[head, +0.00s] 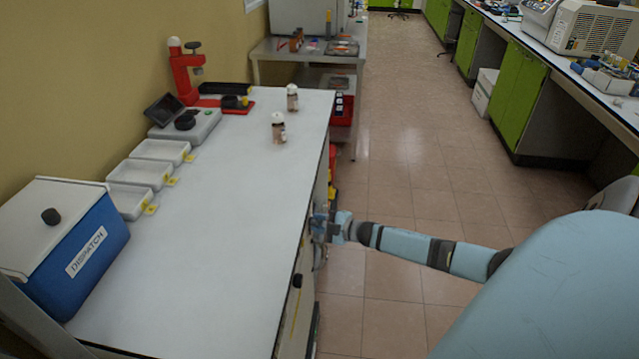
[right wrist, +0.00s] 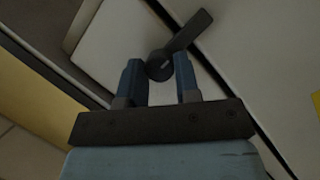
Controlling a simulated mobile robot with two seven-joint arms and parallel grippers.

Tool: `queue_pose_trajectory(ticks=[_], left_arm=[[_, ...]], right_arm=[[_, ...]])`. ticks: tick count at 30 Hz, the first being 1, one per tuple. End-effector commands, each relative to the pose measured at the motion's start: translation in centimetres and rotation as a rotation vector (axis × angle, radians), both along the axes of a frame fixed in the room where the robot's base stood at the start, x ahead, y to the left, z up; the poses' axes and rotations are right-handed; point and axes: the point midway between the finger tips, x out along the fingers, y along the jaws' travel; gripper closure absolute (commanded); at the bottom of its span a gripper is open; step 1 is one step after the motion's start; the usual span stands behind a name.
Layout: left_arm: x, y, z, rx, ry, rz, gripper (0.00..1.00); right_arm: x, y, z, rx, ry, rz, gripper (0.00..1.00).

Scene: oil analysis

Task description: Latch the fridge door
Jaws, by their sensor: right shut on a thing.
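The fridge door (right wrist: 113,35) shows in the right wrist view as a pale panel. A black latch (right wrist: 160,66) with a round hub and a flat lever is on it. The lever points to the upper right, across the dark gap onto the neighbouring pale panel (right wrist: 245,60). My right gripper (right wrist: 158,68) is shut on the latch, one blue finger on each side of the hub. In the head view my right gripper (head: 319,226) is at the front side of the white bench, just below its top edge; the latch is hidden there. My left gripper is not in view.
The white bench top (head: 215,225) holds a blue DISPATCH box (head: 75,245), white trays (head: 140,172) and two small bottles (head: 279,128). A black knob (head: 298,280) is on the bench front, nearer me. The tiled floor (head: 400,160) to the right is clear.

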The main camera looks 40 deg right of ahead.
Motion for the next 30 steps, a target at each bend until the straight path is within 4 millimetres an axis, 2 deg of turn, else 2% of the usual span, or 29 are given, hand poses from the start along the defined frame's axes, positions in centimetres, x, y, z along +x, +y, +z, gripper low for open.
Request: queue_pose_trajectory(ticks=[6, 21, 22, 24, 25, 30], left_arm=[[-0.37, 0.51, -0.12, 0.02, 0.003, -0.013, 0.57], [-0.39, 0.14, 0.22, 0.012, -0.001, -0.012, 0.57], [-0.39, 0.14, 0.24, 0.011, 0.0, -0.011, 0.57], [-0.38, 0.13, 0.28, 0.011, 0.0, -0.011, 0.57], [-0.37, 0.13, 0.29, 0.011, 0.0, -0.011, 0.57], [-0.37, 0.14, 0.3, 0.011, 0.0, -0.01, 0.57]], right_arm=[[0.04, -0.01, 0.12, 0.046, 0.038, 0.001, 0.94], [0.02, 0.01, 0.0, 0.061, 0.047, 0.0, 0.93], [0.02, 0.02, 0.02, 0.061, 0.047, 0.0, 0.65], [0.02, 0.02, 0.02, 0.061, 0.047, 0.0, 0.49], [0.02, 0.02, 0.02, 0.06, 0.047, 0.0, 0.44], [0.03, 0.0, 0.03, 0.06, 0.047, 0.0, 0.44]])
